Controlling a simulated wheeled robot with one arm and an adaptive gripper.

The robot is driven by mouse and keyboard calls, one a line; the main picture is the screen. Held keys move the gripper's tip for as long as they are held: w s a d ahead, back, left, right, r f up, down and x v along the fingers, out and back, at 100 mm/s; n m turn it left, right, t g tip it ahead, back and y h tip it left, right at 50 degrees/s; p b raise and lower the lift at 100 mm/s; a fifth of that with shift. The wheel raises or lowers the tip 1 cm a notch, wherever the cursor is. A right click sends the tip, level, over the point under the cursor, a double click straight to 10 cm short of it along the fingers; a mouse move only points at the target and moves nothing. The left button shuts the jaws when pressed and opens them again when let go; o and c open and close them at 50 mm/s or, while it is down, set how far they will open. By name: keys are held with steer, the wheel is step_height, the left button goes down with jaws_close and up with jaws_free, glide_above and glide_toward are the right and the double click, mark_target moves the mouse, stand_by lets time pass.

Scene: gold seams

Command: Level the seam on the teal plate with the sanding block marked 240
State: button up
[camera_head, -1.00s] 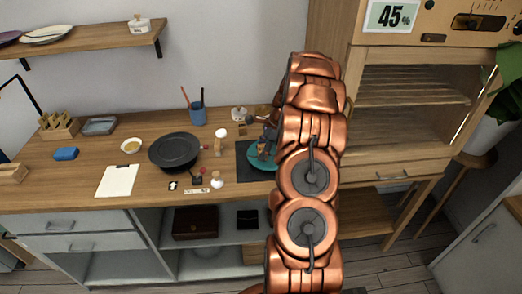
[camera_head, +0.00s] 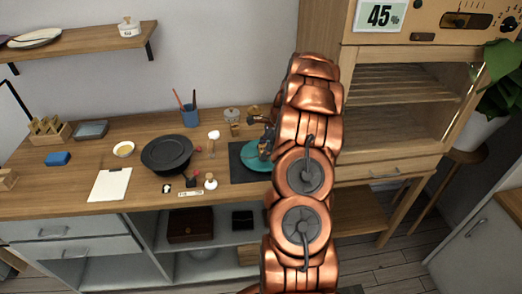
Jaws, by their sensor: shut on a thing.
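The teal plate (camera_head: 254,155) lies on a dark mat (camera_head: 237,171) on the worktop, partly hidden behind my copper arm. My gripper (camera_head: 266,148) is low over the plate, at its right part. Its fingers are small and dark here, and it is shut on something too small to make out. The seam on the plate and any 240 marking cannot be made out.
A black bowl (camera_head: 167,153), a small yellow bowl (camera_head: 123,149), a blue block (camera_head: 58,158) and a white sheet (camera_head: 110,185) lie to the left. A blue cup (camera_head: 190,116) and a jar (camera_head: 232,115) stand behind. Small bottles sit left of the mat.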

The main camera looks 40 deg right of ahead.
steer(key=shift+s+d, duration=0.15)
steer(key=shift+s, duration=0.45)
steer(key=shift+d, duration=0.85)
steer(key=shift+s+d, duration=0.2)
steer(key=shift+s, duration=0.5)
steer(key=shift+w+d, duration=0.35)
steer(key=shift+s+a+f, duration=0.1)
steer(key=shift+s+a, duration=0.35)
stand_by(0.4)
steer(key=shift+w+p, duration=0.1)
steer(key=shift+p, duration=0.2)
